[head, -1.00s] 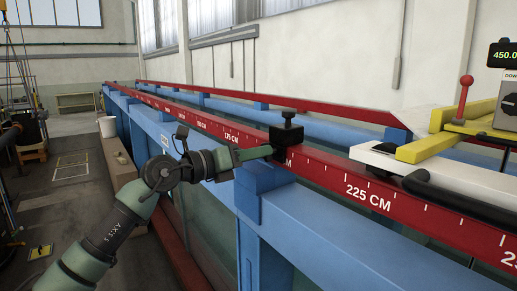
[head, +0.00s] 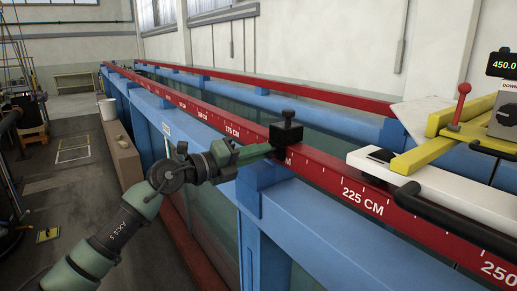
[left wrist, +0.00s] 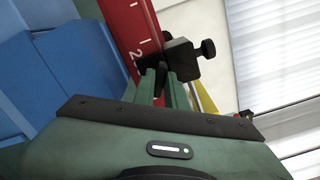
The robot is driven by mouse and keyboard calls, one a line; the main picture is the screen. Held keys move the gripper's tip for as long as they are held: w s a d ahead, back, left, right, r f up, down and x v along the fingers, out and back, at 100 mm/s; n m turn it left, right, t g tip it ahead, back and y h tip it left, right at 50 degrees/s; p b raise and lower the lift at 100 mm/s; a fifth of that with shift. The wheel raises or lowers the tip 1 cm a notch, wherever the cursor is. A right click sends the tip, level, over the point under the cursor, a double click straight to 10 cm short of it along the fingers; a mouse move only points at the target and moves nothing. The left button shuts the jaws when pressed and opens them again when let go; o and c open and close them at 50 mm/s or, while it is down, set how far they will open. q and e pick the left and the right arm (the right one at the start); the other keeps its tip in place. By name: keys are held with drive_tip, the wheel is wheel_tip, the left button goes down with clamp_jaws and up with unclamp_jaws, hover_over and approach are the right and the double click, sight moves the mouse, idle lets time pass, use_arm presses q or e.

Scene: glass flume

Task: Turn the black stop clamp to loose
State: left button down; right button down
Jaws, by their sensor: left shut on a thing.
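The black stop clamp (head: 285,134) sits on the red scale rail (head: 325,176), just left of the 225 CM mark, with a round knob on top. My left gripper (head: 268,149) reaches it from the left and is shut on a part of the clamp. In the left wrist view, the clamp (left wrist: 181,60) is at the fingertips of my left gripper (left wrist: 162,78), its knob pointing right. A dark part of it lies between the fingers. The exact grip is small and partly hidden. My right gripper is not in view.
A white carriage (head: 455,192) with a yellow frame (head: 440,150), a red-knobbed lever (head: 459,103) and a black handle stands on the rails at right. The blue flume beam (head: 320,215) runs below the red rail. Open floor lies at left.

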use_arm(q)
drive_tip(key=shift+r, duration=0.15)
drive_tip(key=c, duration=1.4)
unclamp_jaws()
drive_tip(key=shift+c, duration=0.2)
drive_tip(key=shift+a, duration=0.1)
drive_tip(key=b+v, duration=0.3)
drive_tip(key=v, duration=0.4)
drive_tip(key=shift+s+a+b, duration=0.25)
drive_tip(key=shift+b, duration=0.1)
